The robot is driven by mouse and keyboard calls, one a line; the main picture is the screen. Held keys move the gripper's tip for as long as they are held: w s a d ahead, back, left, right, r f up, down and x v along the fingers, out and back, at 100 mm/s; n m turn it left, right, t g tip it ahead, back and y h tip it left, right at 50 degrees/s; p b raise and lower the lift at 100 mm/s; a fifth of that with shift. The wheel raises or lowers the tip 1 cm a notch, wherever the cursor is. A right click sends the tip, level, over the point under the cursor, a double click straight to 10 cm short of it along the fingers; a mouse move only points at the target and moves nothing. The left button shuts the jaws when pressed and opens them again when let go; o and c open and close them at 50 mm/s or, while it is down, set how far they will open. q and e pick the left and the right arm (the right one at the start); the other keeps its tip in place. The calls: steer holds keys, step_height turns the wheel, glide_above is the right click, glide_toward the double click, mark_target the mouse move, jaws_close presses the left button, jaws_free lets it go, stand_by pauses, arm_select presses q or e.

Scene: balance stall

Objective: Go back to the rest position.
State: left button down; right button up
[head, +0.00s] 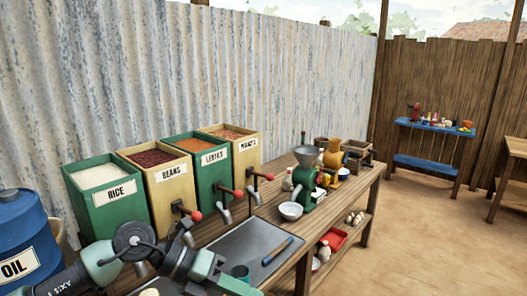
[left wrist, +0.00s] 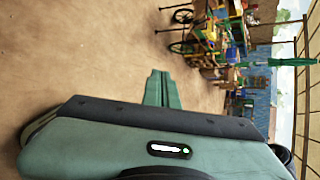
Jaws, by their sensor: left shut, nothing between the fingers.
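My left arm comes in from the bottom left of the head view, in front of the dispensers and over the near end of the counter. The left wrist view shows the teal fingers of my left gripper (left wrist: 160,76) together, with nothing between them. Sandy ground and a distant stall lie beyond them, and no object is near the fingertips. My right gripper is in neither view.
Bins of rice (head: 115,197), beans (head: 172,193), lentils (head: 213,180) and a fourth grain (head: 246,155) line the wall. An oil drum (head: 22,240) stands left. A grey tray (head: 243,247), white bowl (head: 290,211) and green grinder (head: 308,180) are on the counter. Open ground lies right.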

arm_select(q)
steer(key=d+r+n+t+h, duration=0.65)
steer(key=r+n+h, duration=0.2)
steer(key=r, duration=0.25)
steer(key=w+a+f+n+t+y, duration=0.3)
steer(key=a+f+n+t+y, duration=0.35)
steer(key=n, duration=0.45)
steer(key=w+a+f+n+t+y, duration=0.25)
steer(key=a+n+t+y, duration=0.35)
steer(key=a+n+y, duration=0.4)
steer(key=s+a+f+n+g+y, duration=0.35)
steer(key=f+n, duration=0.25)
steer(key=f, duration=0.5)
steer(key=s+a+f+n+g, duration=0.2)
steer(key=s+f+g, duration=0.5)
steer(key=s, duration=0.5)
steer(key=s+a+f+n+g, duration=0.2)
steer(key=s+f+g, duration=0.3)
steer(key=s+f, duration=0.6)
steer(key=s+f+g+b, duration=0.1)
steer(key=s+f+b, duration=0.15)
steer(key=f, duration=2.45)
steer(key=s+a+f+g+b, duration=0.1)
steer(key=s+a+f, duration=0.2)
steer(key=s+f, duration=1.4)
steer(key=shift+s+m, duration=0.15)
steer(key=shift+m, duration=0.3)
